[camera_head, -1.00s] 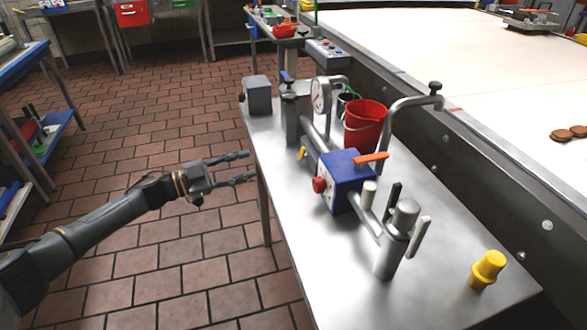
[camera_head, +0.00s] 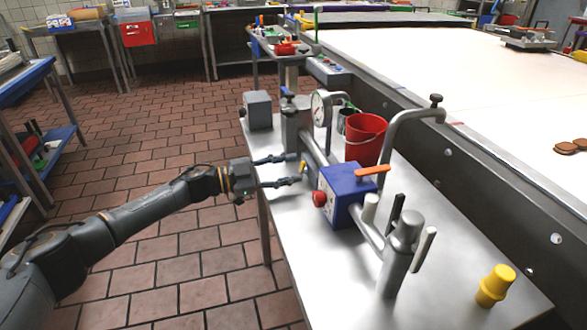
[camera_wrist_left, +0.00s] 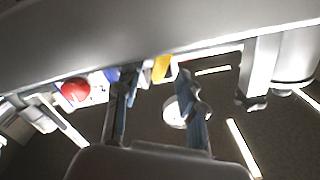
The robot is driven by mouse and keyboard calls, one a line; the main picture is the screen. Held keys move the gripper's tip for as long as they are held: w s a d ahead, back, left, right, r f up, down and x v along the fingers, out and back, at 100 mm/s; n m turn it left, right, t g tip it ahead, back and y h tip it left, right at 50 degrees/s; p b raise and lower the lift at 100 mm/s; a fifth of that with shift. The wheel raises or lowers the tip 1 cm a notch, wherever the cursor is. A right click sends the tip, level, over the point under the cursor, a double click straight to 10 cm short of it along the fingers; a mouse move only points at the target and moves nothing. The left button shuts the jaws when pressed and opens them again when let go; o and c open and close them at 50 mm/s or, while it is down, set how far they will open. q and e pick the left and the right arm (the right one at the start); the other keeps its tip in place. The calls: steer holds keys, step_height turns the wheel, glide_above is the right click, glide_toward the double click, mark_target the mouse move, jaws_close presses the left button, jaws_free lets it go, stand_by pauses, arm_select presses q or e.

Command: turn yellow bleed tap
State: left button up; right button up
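The yellow bleed tap (camera_head: 303,164) is a small yellow lever low on the grey pipe assembly, left of the blue box. My left gripper (camera_head: 296,168) is open at the table's left edge, its two fingers pointing at the tap. In the left wrist view, the yellow tap (camera_wrist_left: 161,68) shows between the tips of my open left gripper (camera_wrist_left: 155,78), nearer the right finger. I cannot tell whether a finger touches it. My right gripper is not in view.
The blue box (camera_head: 344,192) carries a red knob (camera_head: 319,199) and an orange lever (camera_head: 372,170). A red bucket (camera_head: 364,140) and a pressure gauge (camera_head: 319,107) stand behind. A yellow cup-like piece (camera_head: 495,286) stands at the front right of the metal table (camera_head: 447,262).

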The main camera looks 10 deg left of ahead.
arm_select(q)
steer(key=shift+w+d, duration=0.15)
steer(key=shift+d, duration=0.3)
steer(key=shift+w+d, duration=0.15)
steer(key=shift+d, duration=0.05)
jaws_close()
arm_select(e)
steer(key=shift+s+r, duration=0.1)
